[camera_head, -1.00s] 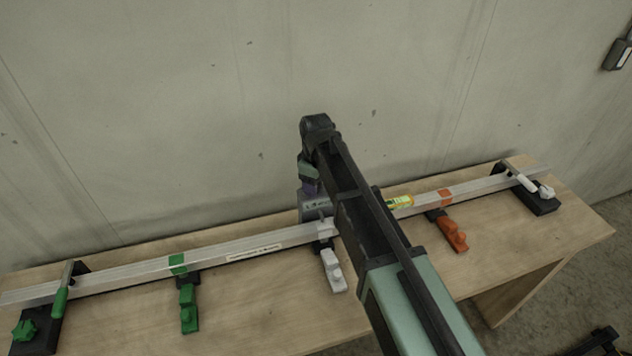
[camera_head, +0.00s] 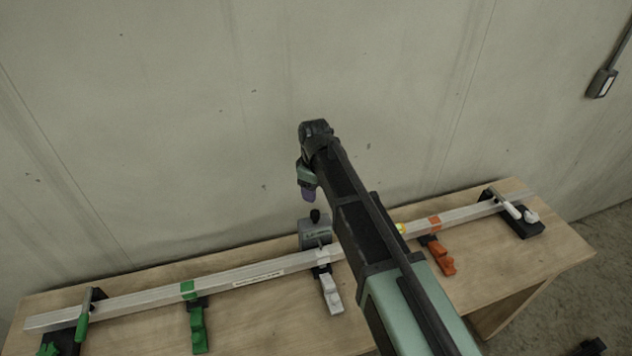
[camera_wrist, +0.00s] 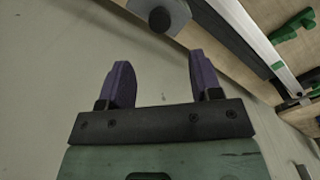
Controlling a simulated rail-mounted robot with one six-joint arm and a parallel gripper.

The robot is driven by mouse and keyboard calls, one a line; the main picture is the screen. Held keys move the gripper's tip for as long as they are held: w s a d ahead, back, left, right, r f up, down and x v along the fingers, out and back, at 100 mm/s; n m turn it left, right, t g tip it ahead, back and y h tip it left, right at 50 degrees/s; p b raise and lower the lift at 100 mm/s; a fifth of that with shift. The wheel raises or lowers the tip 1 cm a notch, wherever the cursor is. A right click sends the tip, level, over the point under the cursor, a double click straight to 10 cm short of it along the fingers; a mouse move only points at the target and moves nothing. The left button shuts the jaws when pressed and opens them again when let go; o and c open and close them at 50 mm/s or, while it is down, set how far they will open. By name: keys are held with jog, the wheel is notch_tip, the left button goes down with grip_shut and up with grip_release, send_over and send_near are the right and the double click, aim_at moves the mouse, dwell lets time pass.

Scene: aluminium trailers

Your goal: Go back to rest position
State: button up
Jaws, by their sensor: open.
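My gripper (camera_wrist: 160,82) shows in the wrist view with its two purple fingers apart and nothing between them. In the head view my gripper (camera_head: 309,193) hangs at the end of my arm, above and apart from a grey device with a black knob (camera_head: 315,230). The device sits at the aluminium rail (camera_head: 137,302) on the bench. In the wrist view the black knob (camera_wrist: 160,19) is beyond the fingertips, not between them. My arm hides part of the rail and bench.
The wooden bench (camera_head: 262,312) stands against a concrete wall (camera_head: 180,110). Green (camera_head: 199,330), white (camera_head: 330,292) and orange (camera_head: 441,256) clamps line the rail. End clamps hold it at left (camera_head: 82,320) and right (camera_head: 517,212). A switch box (camera_head: 602,83) is on the wall. Space above the bench is free.

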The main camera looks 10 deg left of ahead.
jog(key=s+d+f+m+b, duration=0.4)
jog(key=s+d, duration=0.2)
jog(key=d, duration=0.2)
jog(key=s+d+f+m+b, duration=0.4)
jog(key=s+d+m, duration=0.1)
jog(key=d, duration=0.4)
jog(key=s+d+f+m+b, duration=0.4)
jog(key=s+d, duration=0.3)
jog(key=d, duration=0.1)
jog(key=shift+s+d+f+m, duration=0.2)
jog(key=shift+d+m, duration=0.1)
jog(key=shift+m, duration=0.1)
